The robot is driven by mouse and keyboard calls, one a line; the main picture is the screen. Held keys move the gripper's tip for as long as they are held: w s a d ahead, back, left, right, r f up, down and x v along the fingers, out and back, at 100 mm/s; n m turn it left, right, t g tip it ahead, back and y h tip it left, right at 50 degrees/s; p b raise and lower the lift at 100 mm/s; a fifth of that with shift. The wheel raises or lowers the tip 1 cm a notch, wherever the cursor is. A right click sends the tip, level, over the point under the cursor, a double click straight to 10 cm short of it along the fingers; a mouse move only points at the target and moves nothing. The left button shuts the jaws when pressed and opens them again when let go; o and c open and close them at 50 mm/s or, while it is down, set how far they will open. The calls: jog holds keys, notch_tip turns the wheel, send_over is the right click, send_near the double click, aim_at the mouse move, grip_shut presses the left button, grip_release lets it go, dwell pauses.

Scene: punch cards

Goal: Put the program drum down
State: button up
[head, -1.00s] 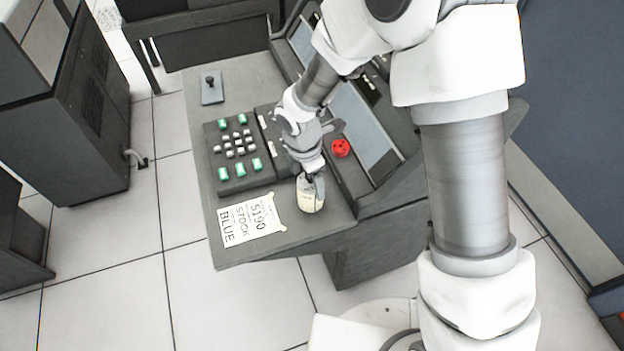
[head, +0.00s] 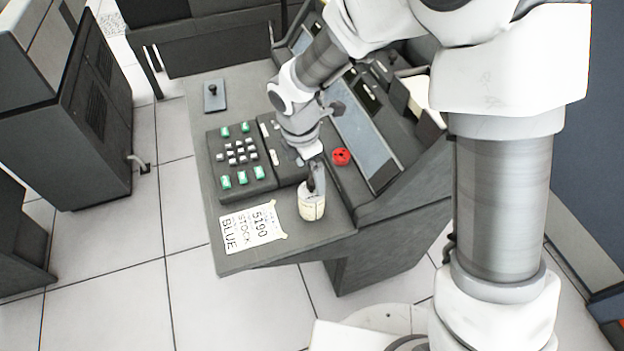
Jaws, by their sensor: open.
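The program drum (head: 312,206), a small cream cylinder, stands upright on the grey desk's front part, right of the paper sign. My gripper (head: 317,188) is at the top of the drum, pointing down. Its jaws are open. The fingers overlap the drum's upper rim in this view, so I cannot tell whether they touch it.
A paper sign reading "5190 STOCK BLUE" (head: 252,227) lies left of the drum. A keypad with green and grey keys (head: 239,154) is behind the sign. A red knob (head: 341,157) sits on the console at the right. A small lever box (head: 214,95) is at the back left.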

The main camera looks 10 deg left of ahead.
jog(key=r, duration=0.4)
jog(key=shift+s+a+r+p, duration=0.15)
jog(key=shift+s+a+p, duration=0.05)
jog(key=shift+p, duration=0.1)
jog(key=shift+d+r, duration=0.15)
jog(key=shift+r, duration=0.05)
jog(key=s+d+r+m+t, duration=0.2)
jog(key=d+r+m, duration=0.9)
jog(key=d+r, duration=0.2)
jog(key=s+d+r+m+t+y, duration=0.1)
jog(key=s+d+r+m+t, duration=0.1)
jog(key=s+d+r+m, duration=0.4)
jog(key=s+d+m, duration=0.5)
jog(key=m, duration=0.4)
jog(key=shift+t, duration=0.3)
jog(key=shift+r, duration=0.15)
